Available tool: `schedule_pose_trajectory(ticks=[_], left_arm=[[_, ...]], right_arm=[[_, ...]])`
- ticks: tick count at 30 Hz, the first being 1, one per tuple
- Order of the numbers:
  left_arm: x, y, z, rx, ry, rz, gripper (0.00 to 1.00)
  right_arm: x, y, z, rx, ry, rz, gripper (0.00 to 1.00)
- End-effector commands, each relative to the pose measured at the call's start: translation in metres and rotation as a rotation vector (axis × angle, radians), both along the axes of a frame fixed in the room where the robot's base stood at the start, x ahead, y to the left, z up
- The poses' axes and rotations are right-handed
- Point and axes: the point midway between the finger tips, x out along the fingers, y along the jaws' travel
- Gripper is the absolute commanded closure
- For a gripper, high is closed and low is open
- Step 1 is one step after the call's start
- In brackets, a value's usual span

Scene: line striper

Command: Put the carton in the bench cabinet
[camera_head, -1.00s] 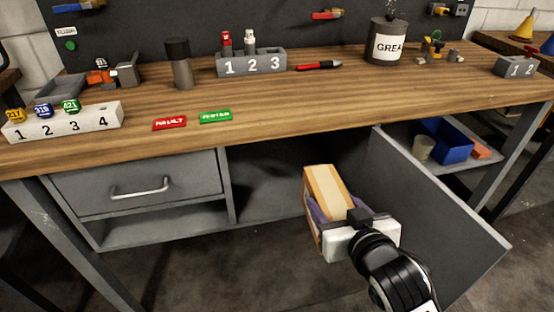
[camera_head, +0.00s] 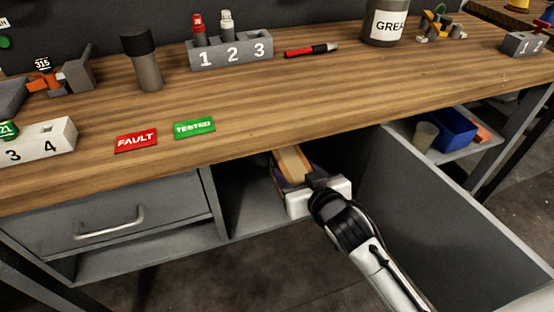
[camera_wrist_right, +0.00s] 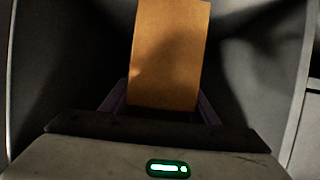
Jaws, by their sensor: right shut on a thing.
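The carton (camera_head: 291,163) is a tan and brown box in my right gripper (camera_head: 296,178). The gripper is shut on it at the mouth of the open bench cabinet (camera_head: 255,194), under the tabletop. The carton's far end is in the shade of the cabinet, and the table edge hides part of it. In the right wrist view the carton (camera_wrist_right: 168,55) stands out ahead between the fingers, with dark grey cabinet walls on both sides. I cannot tell whether it touches the cabinet floor. My left gripper is not in view.
The cabinet door (camera_head: 440,215) stands open to the right of my right arm. A closed drawer (camera_head: 120,215) is on the left. A side shelf holds a blue bin (camera_head: 452,130) and a cup (camera_head: 424,137). FAULT (camera_head: 136,140) and TESTED (camera_head: 194,128) labels lie on the bench top.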

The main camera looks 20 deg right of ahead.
Motion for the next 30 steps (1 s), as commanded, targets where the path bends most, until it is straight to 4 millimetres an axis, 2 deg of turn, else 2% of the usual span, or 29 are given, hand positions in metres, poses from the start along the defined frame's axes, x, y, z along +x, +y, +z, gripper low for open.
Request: schedule_pose_trajectory(ticks=[1, 6, 13, 15, 20, 27, 30], left_arm=[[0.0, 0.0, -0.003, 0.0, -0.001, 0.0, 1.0], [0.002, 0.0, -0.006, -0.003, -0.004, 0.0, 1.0], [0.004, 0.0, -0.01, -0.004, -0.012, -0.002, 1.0], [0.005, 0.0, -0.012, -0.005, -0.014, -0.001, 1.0], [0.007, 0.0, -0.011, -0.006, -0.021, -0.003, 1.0], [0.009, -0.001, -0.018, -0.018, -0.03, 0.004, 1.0], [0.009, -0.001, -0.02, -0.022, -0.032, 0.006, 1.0]], right_arm=[[0.016, 0.001, 0.003, -0.001, -0.01, 0.0, 0.8], [0.06, 0.002, 0.003, -0.001, -0.009, 0.0, 0.8], [0.11, 0.004, 0.003, 0.001, -0.008, 0.0, 0.8], [0.108, 0.004, -0.012, 0.001, -0.001, 0.001, 0.8], [0.108, 0.004, -0.02, 0.001, -0.005, 0.001, 0.8], [0.107, 0.004, -0.059, 0.0, -0.003, 0.001, 0.8], [0.11, 0.004, -0.067, 0.001, -0.006, 0.002, 0.8]])
